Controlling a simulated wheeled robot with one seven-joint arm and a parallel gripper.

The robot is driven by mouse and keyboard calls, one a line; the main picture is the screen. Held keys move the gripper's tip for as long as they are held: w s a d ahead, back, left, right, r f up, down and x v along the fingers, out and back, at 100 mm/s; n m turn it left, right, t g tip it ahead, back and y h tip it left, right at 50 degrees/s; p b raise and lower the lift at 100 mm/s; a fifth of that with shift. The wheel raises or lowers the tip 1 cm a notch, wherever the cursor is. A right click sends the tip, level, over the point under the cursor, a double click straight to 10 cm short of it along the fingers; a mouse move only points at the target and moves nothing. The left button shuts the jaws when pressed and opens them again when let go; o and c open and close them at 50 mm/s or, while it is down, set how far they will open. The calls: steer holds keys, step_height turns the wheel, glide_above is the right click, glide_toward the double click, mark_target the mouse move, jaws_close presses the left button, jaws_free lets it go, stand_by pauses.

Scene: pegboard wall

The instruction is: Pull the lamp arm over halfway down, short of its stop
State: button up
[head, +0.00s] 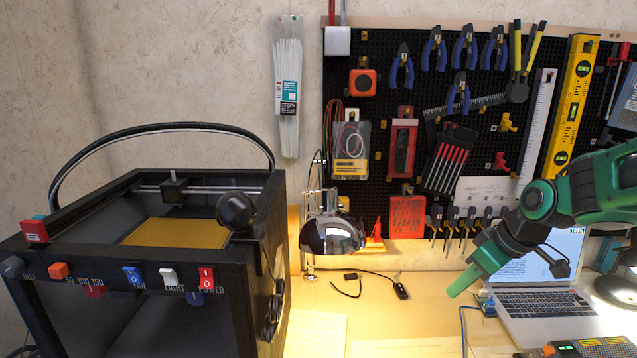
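My green gripper (464,284) is at the right, pointing down and left above the bench, in front of the laptop. It is well apart from the lamp, and its finger opening cannot be made out. Nothing shows held in it.
A black 3D printer (150,210) with switches fills the left. A black cable (385,285) lies on the bench. The pegboard (385,110) holds tools. Between lamp and gripper is free air.

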steer(key=w+a+r+n+t+y, duration=0.1)
steer(key=w+a+r+n+y, duration=0.2)
steer(key=w+a, duration=0.35)
steer(key=w+a+r+n+t+y, duration=0.1)
steer(key=w+a+n+y, duration=0.2)
steer(key=w+a+n, duration=0.4)
steer(key=w+a+r+n+t+y, duration=0.1)
steer(key=w+a+r+y, duration=0.1)
steer(key=a+r+y, duration=0.3)
steer(key=w+a+r+n+t+y, duration=0.1)
steer(key=w+a+r+y, duration=0.1)
steer(key=w+a+r, duration=0.3)
steer(key=a, duration=0.2)
steer(key=w+a, duration=0.1)
steer(key=a, duration=0.2)
steer(key=w+a+r, duration=0.1)
steer(key=a, duration=0.1)
steer(key=shift+w+a+r, duration=0.1)
steer(key=shift+a, duration=0.3)
